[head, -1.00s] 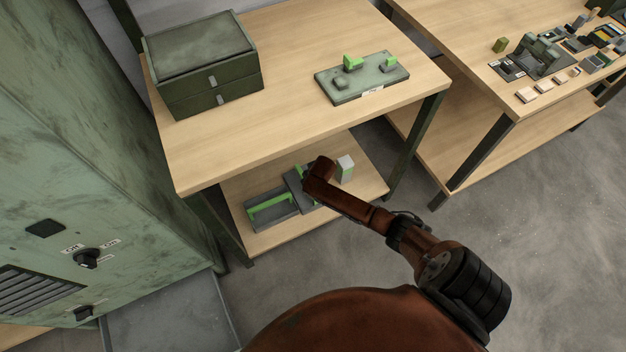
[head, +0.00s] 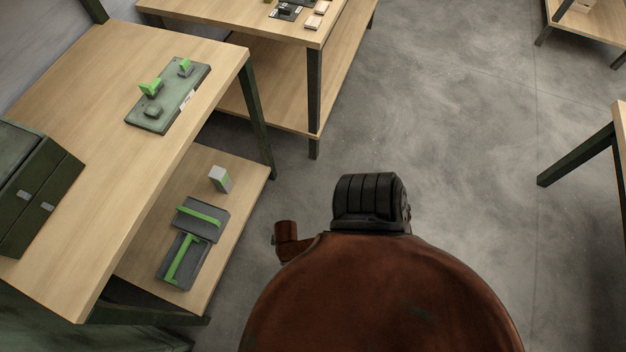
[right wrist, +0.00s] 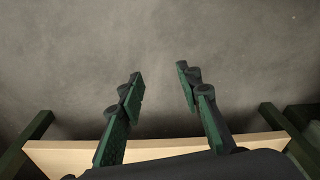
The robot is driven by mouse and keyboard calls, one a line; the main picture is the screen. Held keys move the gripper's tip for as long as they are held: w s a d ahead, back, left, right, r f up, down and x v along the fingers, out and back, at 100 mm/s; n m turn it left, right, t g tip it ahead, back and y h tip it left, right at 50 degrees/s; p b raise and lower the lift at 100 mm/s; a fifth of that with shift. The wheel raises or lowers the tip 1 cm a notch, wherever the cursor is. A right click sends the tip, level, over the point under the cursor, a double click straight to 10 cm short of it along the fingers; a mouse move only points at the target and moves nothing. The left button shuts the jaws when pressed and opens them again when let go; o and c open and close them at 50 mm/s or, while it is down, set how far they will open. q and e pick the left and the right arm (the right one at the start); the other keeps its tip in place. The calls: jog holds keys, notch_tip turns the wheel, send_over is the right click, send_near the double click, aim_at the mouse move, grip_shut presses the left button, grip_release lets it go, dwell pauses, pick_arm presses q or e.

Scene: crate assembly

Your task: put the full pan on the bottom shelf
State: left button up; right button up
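One pan (head: 207,231) is farther back and the other pan (head: 172,272) is nearer the front. I cannot tell whether either holds anything. Neither pan is held. My right gripper (right wrist: 160,85) shows in the right wrist view, its two green and black fingers spread with only floor between them. My left gripper is not in view.
A green fixture plate (head: 178,97) and dark drawer box (head: 22,215) sit on the tabletop above. Another bench (head: 270,85) stands behind. Open concrete floor lies to the right.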

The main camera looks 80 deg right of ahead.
jog(key=s+a+r+g, duration=0.1)
jog(key=s+a+r, duration=0.1)
jog(key=s, duration=1.4)
jog(key=shift+s+r+g, duration=0.15)
jog(key=shift+s+g, duration=0.1)
jog(key=shift+g, duration=0.05)
pick_arm(q)
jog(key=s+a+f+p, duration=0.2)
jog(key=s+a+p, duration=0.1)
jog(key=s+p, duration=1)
jog(key=p, duration=0.6)
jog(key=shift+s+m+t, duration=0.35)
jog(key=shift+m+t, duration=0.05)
pick_arm(e)
jog(key=s+d+f+n, duration=0.1)
jog(key=s+d+f, duration=0.1)
jog(key=s, duration=1.1)
jog(key=shift+s+d+t, duration=0.35)
jog(key=shift+d+t, duration=0.05)
jog(key=shift+d, duration=0.2)
